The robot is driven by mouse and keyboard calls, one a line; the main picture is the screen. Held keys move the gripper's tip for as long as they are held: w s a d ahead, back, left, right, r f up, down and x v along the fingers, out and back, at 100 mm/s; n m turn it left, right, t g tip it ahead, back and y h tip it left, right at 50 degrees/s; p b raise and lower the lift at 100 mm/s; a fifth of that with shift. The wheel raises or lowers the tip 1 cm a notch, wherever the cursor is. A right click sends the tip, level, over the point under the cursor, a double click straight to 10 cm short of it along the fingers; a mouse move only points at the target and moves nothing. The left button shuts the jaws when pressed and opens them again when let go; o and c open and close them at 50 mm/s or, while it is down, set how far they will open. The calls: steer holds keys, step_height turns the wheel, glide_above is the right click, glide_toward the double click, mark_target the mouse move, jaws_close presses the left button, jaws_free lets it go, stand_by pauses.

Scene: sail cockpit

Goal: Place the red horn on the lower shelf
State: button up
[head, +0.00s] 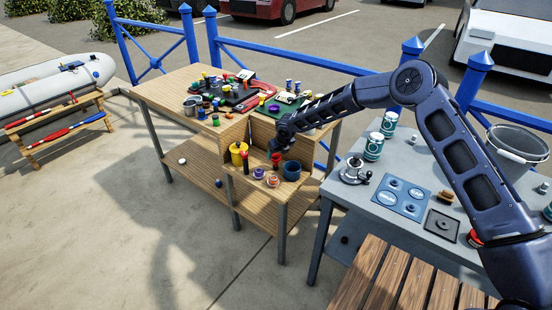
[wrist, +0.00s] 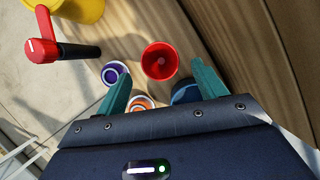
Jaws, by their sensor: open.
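The red horn (wrist: 160,62) shows in the wrist view as a round red cup-like mouth, between the two teal fingertips in the picture. In the head view the red horn (head: 276,158) stands on the wooden bench's recessed middle level, just below my gripper (head: 279,147). My gripper (wrist: 160,75) is open and points down over the horn, with no contact visible. How far the fingertips are above it is hard to tell. The wooden lower shelf (head: 262,216) runs under the bench, near the ground, and looks mostly bare.
Near the horn stand a yellow pot (head: 239,152), a red-and-black handle (head: 245,164), a purple roll (head: 258,174), an orange-and-white roll (head: 272,181) and a blue cup (head: 291,171). Wooden panels rise behind them. A grey table (head: 345,205) stands right.

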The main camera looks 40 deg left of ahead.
steer(key=shift+v, duration=2.5)
steer(key=w+d+r+m+t+h, duration=0.1)
steer(key=w+d+r+m, duration=0.5)
steer(key=d+r, duration=0.5)
steer(key=w+d+r+m+t+h, duration=0.1)
steer(key=w+d+r+m, duration=0.6)
steer(key=d, duration=0.6)
steer(key=w+d+r+m+t+h, duration=0.1)
steer(key=w+d+r+m, duration=0.3)
steer(key=d+r, duration=0.75)
steer(key=s+d+r+m+h, duration=0.1)
steer(key=s+d+r+m, duration=0.4)
steer(key=d, duration=0.7)
steer(key=s+d+r+m, duration=0.25)
steer(key=d+m, duration=0.45)
steer(key=d, duration=0.4)
steer(key=s+d+r+m+h, duration=0.1)
steer(key=s+d+r+m, duration=0.35)
steer(key=d, duration=0.75)
steer(key=s+d+f+m, duration=0.2)
steer(key=s+d+m, duration=1.2)
steer(key=s+m, duration=0.2)
steer(key=shift+s+y, duration=0.4)
steer(key=shift+s, duration=0.7)
